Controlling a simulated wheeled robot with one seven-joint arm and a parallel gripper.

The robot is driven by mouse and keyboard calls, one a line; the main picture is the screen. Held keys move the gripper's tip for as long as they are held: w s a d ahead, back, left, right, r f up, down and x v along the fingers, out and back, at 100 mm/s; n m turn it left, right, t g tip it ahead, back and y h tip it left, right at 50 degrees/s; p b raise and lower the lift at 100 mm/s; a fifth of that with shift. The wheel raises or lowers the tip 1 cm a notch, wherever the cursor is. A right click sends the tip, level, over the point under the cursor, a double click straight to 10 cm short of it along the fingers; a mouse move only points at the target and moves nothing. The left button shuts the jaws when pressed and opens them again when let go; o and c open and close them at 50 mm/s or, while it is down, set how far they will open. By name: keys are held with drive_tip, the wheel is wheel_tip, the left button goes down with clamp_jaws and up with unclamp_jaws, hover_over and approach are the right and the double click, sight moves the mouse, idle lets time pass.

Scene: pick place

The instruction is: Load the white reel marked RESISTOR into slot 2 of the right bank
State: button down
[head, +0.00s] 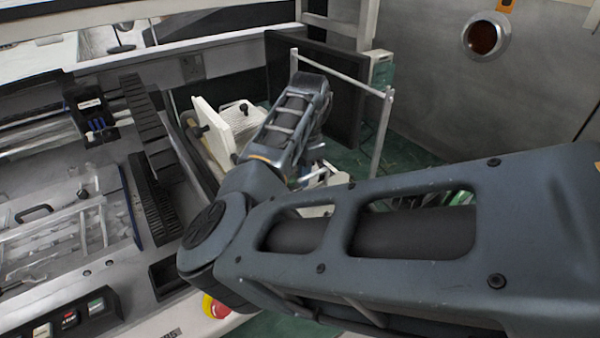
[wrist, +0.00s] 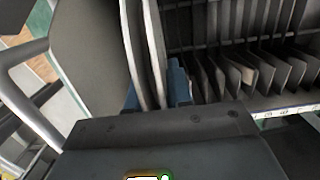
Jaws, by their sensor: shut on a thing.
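In the wrist view my gripper (wrist: 154,97) has its two blue fingertips on either side of a thin, pale reel (wrist: 136,45), seen nearly edge-on. The gripper is shut on this reel, which stands upright and reaches past the top of the picture. No marking on it is readable. To its right is a bank of slots (wrist: 255,72) with several thin dark dividers; I cannot tell which slot is number 2. The reel appears beside the bank's left part; whether it touches is unclear. In the head view my arm hides the fingertips and the reel.
In the head view a white plate (head: 226,126) with dark knobs stands left of my forearm. A metal rail frame (head: 386,125) and a dark upright panel (head: 330,95) stand beyond it. A machine with black toothed strips (head: 152,200) fills the left. A pale tube (wrist: 28,105) crosses the wrist view's left.

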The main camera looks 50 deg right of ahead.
drive_tip(key=shift+f+b, duration=1.2)
drive_tip(key=shift+f, duration=1.15)
drive_tip(key=c, duration=0.9)
unclamp_jaws()
drive_tip(key=shift+c, duration=0.2)
drive_tip(key=shift+o, duration=0.5)
drive_tip(key=shift+o, duration=1.1)
drive_tip(key=shift+r, duration=0.1)
